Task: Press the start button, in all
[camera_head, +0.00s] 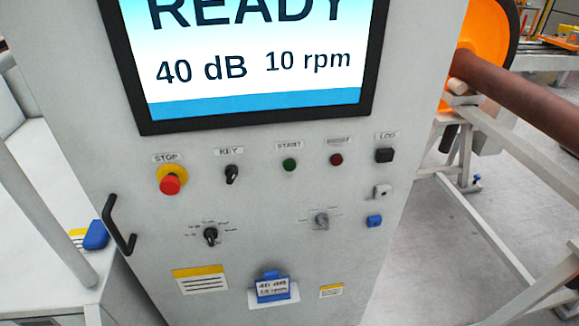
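The start button (289,165) is a small round green button on the light grey control cabinet (245,240), under a label reading START. The screen (250,60) above it shows READY, 40 dB and 10 rpm. A red stop button (170,182) on a yellow ring and a black key switch (232,174) are to its left. A dark red button (336,160) is to its right. Neither of my grippers is in view, and nothing touches the start button.
Two rotary knobs, a left one (210,236) and a right one (321,220), sit lower on the panel. A black handle (119,226) sticks out at the left edge. A brown shaft (530,105) on a grey frame stands at the right. The space before the panel is clear.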

